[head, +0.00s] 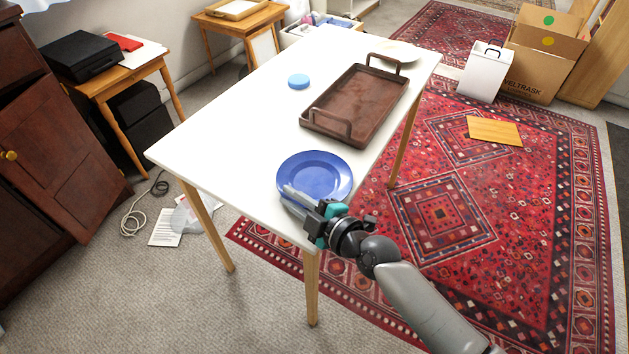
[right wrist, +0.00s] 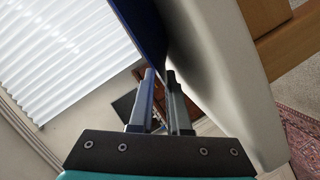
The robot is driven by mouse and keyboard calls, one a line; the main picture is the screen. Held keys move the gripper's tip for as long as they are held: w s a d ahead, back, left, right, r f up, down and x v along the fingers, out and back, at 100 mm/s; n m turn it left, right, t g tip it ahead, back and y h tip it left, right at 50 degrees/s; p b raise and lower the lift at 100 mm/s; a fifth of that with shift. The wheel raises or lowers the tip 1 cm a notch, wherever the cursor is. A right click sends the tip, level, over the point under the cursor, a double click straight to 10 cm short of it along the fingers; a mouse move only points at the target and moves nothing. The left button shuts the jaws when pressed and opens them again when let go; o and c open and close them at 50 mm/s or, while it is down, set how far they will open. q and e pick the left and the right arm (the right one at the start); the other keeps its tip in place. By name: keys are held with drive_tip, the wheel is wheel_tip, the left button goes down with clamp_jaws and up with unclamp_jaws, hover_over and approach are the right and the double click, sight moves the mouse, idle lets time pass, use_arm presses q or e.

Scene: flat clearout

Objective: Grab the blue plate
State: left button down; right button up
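The blue plate (head: 315,176) lies on the near end of the white table (head: 235,130), by its front edge. It also shows in the right wrist view as a dark blue shape (right wrist: 143,25) just beyond the fingertips. My right gripper (head: 285,194) is at the near left rim of the plate, with one finger overlapping the rim in the head view. In the right wrist view its fingers (right wrist: 160,75) are a little apart, with a narrow gap between them. I cannot tell whether either finger touches the rim. My left gripper is not in view.
A brown tray (head: 357,103) with handles stands behind the plate. A blue round lid-like item (head: 298,81) and a white plate (head: 398,50) are further back. A cable (head: 140,212) and papers (head: 166,228) lie on the floor.

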drive_tip(key=shift+w+a, duration=0.1)
clamp_jaws()
idle(1.4)
